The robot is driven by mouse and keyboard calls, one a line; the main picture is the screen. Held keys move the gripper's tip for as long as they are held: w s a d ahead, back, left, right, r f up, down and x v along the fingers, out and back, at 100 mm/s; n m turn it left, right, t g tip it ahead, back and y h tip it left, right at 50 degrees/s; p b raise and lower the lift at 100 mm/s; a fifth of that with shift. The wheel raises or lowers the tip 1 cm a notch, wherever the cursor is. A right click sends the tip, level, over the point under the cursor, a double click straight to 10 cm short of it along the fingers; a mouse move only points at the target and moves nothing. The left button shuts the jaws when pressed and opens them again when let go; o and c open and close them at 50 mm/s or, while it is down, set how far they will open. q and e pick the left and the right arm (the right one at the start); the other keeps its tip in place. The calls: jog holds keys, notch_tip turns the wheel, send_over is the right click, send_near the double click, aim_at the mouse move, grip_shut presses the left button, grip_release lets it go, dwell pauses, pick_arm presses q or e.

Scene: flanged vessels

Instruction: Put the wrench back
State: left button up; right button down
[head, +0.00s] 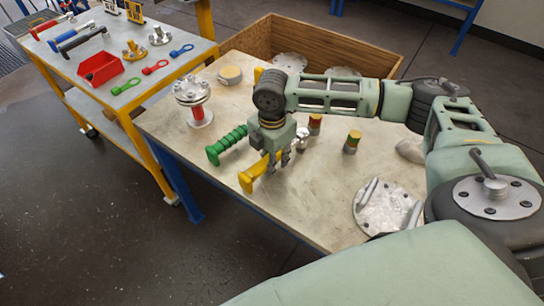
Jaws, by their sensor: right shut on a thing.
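My right gripper (279,161) is low over the front part of the worktable (180,131), pointing down. It is shut on a yellow tool (251,178), which seems to be the wrench. The tool's yellow end sticks out toward the front left, and its other end is hidden by the gripper. I cannot tell whether the tool touches the table. A green tool with a ribbed handle (227,145) lies just left of the gripper. My left gripper is not in view.
A flanged vessel (194,103) stands at the table's left. Banded cylinders (352,142) and a flange plate (384,207) are to the right. A wooden crate (335,46) is behind. The tool cart (150,78) at left holds a red bin (100,68) and several tools.

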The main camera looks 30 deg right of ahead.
jog(key=shift+f, duration=0.1)
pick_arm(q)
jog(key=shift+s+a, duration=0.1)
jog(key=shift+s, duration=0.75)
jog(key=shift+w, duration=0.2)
pick_arm(e)
jog(key=shift+f, duration=0.2)
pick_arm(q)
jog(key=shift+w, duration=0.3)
pick_arm(e)
jog(key=shift+f, duration=0.3)
jog(key=c, duration=1.4)
grip_release()
